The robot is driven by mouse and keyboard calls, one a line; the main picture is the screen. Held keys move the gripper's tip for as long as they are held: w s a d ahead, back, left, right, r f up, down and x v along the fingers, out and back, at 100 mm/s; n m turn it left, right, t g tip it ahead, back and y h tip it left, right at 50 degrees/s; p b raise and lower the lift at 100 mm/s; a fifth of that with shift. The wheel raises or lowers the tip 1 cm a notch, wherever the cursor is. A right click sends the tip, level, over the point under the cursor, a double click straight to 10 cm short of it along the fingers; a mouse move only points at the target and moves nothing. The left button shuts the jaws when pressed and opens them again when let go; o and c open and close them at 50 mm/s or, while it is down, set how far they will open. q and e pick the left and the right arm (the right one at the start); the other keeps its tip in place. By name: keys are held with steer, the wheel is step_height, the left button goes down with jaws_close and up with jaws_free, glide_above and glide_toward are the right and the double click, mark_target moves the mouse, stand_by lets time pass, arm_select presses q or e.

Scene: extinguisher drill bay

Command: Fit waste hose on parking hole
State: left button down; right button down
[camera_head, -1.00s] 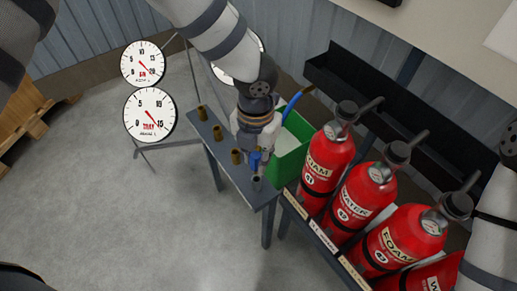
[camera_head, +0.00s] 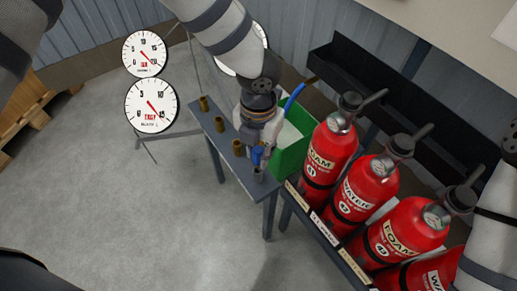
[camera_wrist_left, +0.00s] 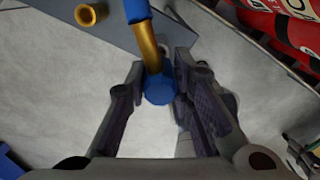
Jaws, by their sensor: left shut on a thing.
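The waste hose is blue (camera_head: 295,98) and curves from behind my left gripper (camera_head: 258,150). In the left wrist view its blue sleeve and brass tube (camera_wrist_left: 149,45) lead to a blue round piece (camera_wrist_left: 158,89) between the fingers of my left gripper (camera_wrist_left: 158,100), which is shut on the hose end. A narrow grey bench (camera_head: 226,157) carries several brass sockets (camera_head: 219,124) and a grey socket (camera_head: 259,175) at its near end. The hose end is close to the grey socket in the head view; I cannot tell whether they touch. My right gripper is out of view.
A green bin (camera_head: 291,158) stands just right of the bench. Several red extinguishers (camera_head: 330,155) stand in a rack farther right. Two dial gauges (camera_head: 151,105) stand on the left behind the bench. The floor (camera_head: 150,215) left of the bench is clear.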

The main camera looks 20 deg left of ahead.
arm_select(q)
steer(key=shift+f, duration=0.2)
stand_by(0.5)
steer(key=shift+f+b, duration=0.35)
steer(key=shift+f, duration=0.75)
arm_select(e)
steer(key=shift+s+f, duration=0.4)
arm_select(q)
steer(key=shift+f, duration=0.75)
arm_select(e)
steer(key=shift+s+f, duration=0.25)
arm_select(q)
steer(key=c, duration=1.3)
jaws_free()
